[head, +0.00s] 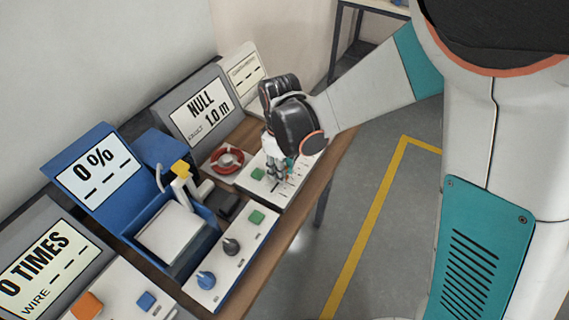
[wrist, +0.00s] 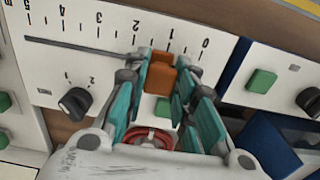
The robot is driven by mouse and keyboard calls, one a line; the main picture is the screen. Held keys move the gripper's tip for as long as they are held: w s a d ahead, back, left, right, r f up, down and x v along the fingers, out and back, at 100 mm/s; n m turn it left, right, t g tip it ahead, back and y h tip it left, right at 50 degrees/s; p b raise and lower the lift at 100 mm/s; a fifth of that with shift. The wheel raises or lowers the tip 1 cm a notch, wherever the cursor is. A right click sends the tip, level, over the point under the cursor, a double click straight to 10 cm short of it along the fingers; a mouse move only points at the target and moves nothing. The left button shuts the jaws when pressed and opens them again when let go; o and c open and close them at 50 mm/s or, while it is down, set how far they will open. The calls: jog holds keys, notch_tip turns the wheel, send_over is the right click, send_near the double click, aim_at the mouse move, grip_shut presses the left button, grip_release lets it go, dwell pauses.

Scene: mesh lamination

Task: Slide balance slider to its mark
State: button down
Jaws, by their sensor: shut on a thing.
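The balance slider's orange knob (wrist: 160,77) is between my gripper's teal finger pads in the wrist view. It sits near the low end of a dark straight slot (wrist: 75,46) beside a printed scale, close to the 0 and 1 marks. My gripper (wrist: 165,88) is shut on the knob. In the head view my gripper (head: 281,172) reaches down onto the white control panel (head: 290,193) and hides the knob. I cannot make out a distinct target mark on the scale.
A display reading NULL 1.0 m (head: 199,107) stands behind the panel. A red ring (head: 227,160) and a green button (head: 257,174) are close to my gripper. A blue station (head: 97,168) is at left.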

jog(key=s, duration=0.1)
jog(key=s+a, duration=0.1)
jog(key=s, duration=0.1)
jog(key=s+a, duration=0.1)
jog(key=shift+s, duration=0.15)
jog(key=c, duration=1.3)
grip_release()
jog(key=shift+s+a, duration=0.15)
